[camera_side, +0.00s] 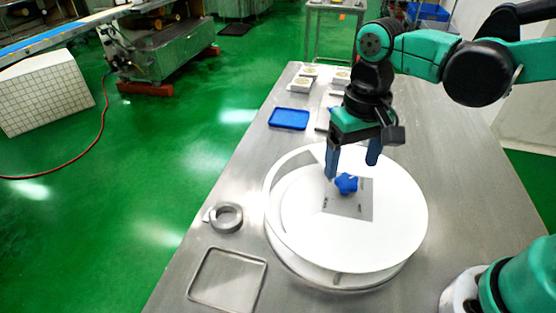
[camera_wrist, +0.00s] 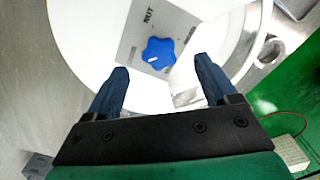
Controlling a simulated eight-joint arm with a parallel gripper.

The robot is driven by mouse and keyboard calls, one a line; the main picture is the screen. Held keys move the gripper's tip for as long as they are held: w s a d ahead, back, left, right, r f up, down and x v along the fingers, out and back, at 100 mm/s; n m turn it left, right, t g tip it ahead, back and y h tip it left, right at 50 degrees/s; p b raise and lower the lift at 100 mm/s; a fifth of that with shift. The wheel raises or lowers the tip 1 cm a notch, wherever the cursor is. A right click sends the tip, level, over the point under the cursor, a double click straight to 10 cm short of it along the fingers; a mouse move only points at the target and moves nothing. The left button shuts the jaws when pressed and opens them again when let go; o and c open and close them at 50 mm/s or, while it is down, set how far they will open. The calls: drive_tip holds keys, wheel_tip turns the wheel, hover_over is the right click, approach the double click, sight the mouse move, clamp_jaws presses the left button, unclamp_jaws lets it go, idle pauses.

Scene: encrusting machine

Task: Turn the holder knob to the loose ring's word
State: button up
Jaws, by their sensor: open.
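The blue lobed knob (camera_side: 346,184) sits on a grey plate (camera_side: 366,207) on the round white holder (camera_side: 405,222). In the wrist view the knob (camera_wrist: 158,50) has a small pale mark near its lower edge. The plate there shows a word that looks like NUT at upper left and another, unreadable word to the right. A loose grey ring (camera_side: 226,217) lies on the table left of the holder; its word is not readable. My gripper (camera_side: 352,169) is open above the knob, fingers apart and not visibly touching it.
A shallow metal tray (camera_side: 228,280) lies at the front left of the steel table. A blue tray (camera_side: 289,118) and several small white items (camera_side: 302,85) lie at the back. The holder's raised white rim surrounds the plate.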

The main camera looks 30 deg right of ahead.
sight(348, 180)
drive_tip(key=shift+f, duration=1.7)
drive_tip(key=shift+c, duration=0.2)
clamp_jaws()
